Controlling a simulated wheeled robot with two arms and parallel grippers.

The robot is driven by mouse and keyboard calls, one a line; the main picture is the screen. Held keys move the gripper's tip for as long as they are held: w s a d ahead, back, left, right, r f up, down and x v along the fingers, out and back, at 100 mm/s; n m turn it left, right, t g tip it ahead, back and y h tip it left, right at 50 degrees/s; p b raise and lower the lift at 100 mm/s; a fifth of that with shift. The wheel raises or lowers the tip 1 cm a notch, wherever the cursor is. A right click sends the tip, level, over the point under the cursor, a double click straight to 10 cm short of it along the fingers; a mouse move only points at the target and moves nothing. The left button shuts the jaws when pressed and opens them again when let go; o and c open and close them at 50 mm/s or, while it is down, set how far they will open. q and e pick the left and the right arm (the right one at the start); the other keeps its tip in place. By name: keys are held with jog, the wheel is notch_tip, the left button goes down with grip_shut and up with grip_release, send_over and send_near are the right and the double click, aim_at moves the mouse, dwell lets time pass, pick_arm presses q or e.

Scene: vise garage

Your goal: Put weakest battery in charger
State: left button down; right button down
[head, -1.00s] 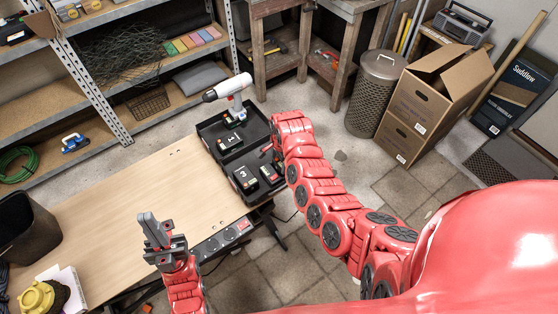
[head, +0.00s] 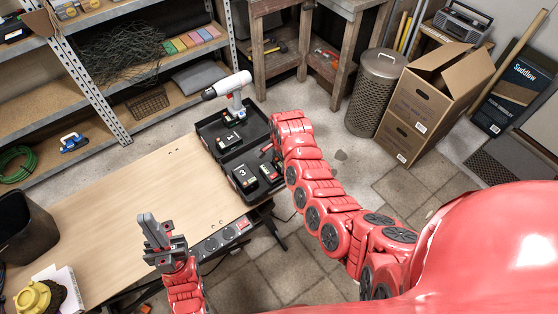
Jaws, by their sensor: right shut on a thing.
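A black two-part case (head: 203,133) lies at the table's far right corner. The battery marked 1 (head: 230,141) is in its upper part. The battery marked 3 (head: 243,178) and another dark battery with a red edge (head: 270,173) are in the lower part. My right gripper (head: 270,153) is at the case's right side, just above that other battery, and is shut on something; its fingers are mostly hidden. A white and grey drill (head: 229,86) stands at the case's upper end. My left gripper (head: 157,226) is raised over the table's near edge, empty; its finger gap is unclear.
A strip with round sockets and a red part (head: 222,240) runs along the table's near right edge. The wooden table (head: 130,205) is largely bare in the middle. A black bin (head: 25,228) and a yellow object (head: 36,298) are at left. Shelves stand behind.

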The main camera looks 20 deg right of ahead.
dwell(0.3)
grip_release()
dwell(0.4)
jog(key=shift+r+p, duration=0.5)
jog(key=shift+r, duration=0.65)
jog(key=shift+r+p, duration=0.6)
jog(key=shift+r, duration=1.75)
